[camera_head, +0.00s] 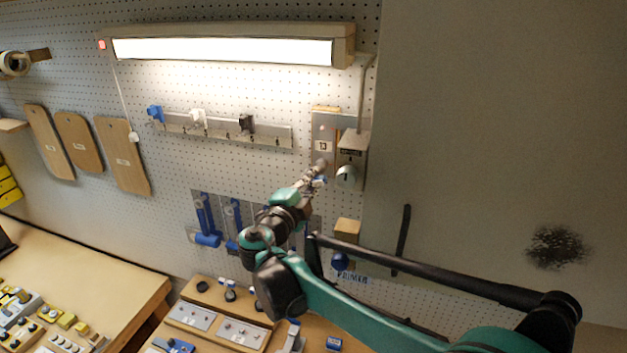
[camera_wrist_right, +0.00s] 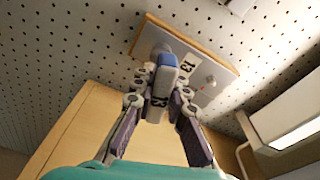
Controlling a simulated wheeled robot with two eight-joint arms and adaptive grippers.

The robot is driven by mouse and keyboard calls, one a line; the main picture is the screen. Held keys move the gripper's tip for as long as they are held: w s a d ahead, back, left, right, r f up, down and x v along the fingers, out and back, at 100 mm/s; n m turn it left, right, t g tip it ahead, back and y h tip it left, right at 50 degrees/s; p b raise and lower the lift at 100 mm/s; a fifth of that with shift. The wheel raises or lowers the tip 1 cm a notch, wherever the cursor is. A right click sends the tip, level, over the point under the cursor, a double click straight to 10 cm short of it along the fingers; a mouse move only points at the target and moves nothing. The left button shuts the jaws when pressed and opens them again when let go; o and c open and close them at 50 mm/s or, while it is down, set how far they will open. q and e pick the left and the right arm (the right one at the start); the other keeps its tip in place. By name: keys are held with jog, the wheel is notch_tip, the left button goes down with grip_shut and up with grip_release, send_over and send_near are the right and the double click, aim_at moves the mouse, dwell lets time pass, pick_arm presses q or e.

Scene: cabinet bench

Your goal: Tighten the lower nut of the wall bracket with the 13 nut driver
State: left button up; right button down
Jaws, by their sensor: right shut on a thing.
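The wall bracket is a grey plate on a wooden backing (camera_head: 323,124), marked 13, on the pegboard. It also shows in the right wrist view (camera_wrist_right: 222,68), with one nut (camera_wrist_right: 208,82) bare at its right part. My right gripper (camera_head: 318,176) is at the bracket's lower end, shut on the blue and grey nut driver (camera_wrist_right: 167,68). The driver's far end points at the left part of the plate, the lower end in the room. The driver covers that spot, so I cannot tell whether it sits on the lower nut. My left gripper is not in view.
A grey box with a round knob (camera_head: 351,150) is close to the bracket's right. A lit lamp (camera_head: 222,50) hangs above. Blue-handled tools (camera_head: 206,222) hang in a rack at the lower left. A wooden block with a blue knob (camera_head: 346,230) is below.

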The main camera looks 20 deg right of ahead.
aim_at(311, 185)
jog(key=shift+d+v, duration=0.2)
jog(key=shift+v, duration=2.05)
jog(key=shift+s, duration=0.2)
jog(key=c, duration=2.2)
grip_release()
grip_shut()
jog(key=n+t+b, duration=0.1)
jog(key=n, duration=0.6)
jog(key=shift+n, duration=0.4)
jog(key=shift+w+d+n+t+y+b, duration=0.1)
jog(key=shift+w+d+n+t+y, duration=0.15)
jog(key=shift+n, duration=0.95)
jog(key=shift+w+d+n+t+y+b, duration=0.15)
jog(key=shift+w+n, duration=0.2)
jog(key=shift+n, duration=0.85)
jog(key=shift+w+d+n+t+y+b, duration=0.15)
jog(key=shift+w+n, duration=0.15)
jog(key=shift+n, duration=0.9)
jog(key=shift+x, duration=1.25)
